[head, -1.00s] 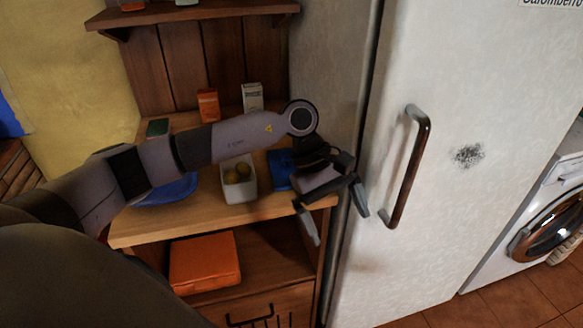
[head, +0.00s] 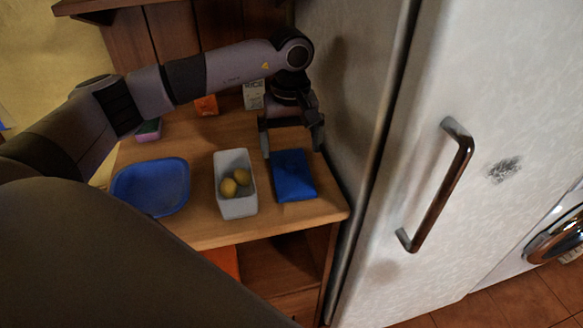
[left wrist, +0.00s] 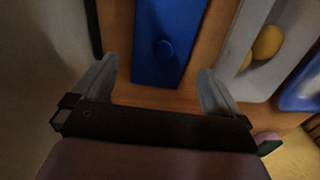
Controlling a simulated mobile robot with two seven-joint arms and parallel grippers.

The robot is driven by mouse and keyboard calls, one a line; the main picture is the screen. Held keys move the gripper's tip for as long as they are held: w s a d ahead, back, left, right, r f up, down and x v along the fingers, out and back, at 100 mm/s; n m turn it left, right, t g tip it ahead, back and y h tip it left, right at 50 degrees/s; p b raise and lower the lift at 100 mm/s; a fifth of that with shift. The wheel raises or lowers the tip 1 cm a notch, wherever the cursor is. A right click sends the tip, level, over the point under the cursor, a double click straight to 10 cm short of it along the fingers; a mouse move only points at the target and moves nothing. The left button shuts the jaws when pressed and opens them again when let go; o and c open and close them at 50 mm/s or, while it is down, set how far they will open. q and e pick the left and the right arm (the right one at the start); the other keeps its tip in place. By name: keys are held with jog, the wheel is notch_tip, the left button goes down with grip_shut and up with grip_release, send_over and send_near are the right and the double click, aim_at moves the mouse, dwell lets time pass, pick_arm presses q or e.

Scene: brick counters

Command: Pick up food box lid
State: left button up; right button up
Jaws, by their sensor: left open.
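The food box lid (head: 293,180) is a flat blue rectangle lying on the wooden counter, right of the food box. In the left wrist view the lid (left wrist: 168,35) shows a round knob on top. The food box (head: 237,205) is a pale open container with yellow lemons (head: 235,182) inside. My left gripper (head: 292,148) is open and empty, pointing down at the far end of the lid. In the left wrist view the lid's near end lies between the two spread fingers (left wrist: 157,72). I cannot tell the height gap. My right gripper is not in view.
A blue tray (head: 150,187) lies left of the food box. The fridge (head: 445,270) stands close on the right, with its side wall near my gripper. Small cartons (head: 254,95) stand at the back, under a wooden shelf.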

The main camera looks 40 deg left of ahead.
aim_at(290, 161)
pick_arm(q)
jog(key=shift+s+f+p, duration=0.2)
jog(key=shift+f+p, duration=0.15)
jog(key=shift+f, duration=2)
jog(key=c, duration=0.8)
jog(key=shift+c, duration=0.2)
jog(key=shift+r, duration=0.15)
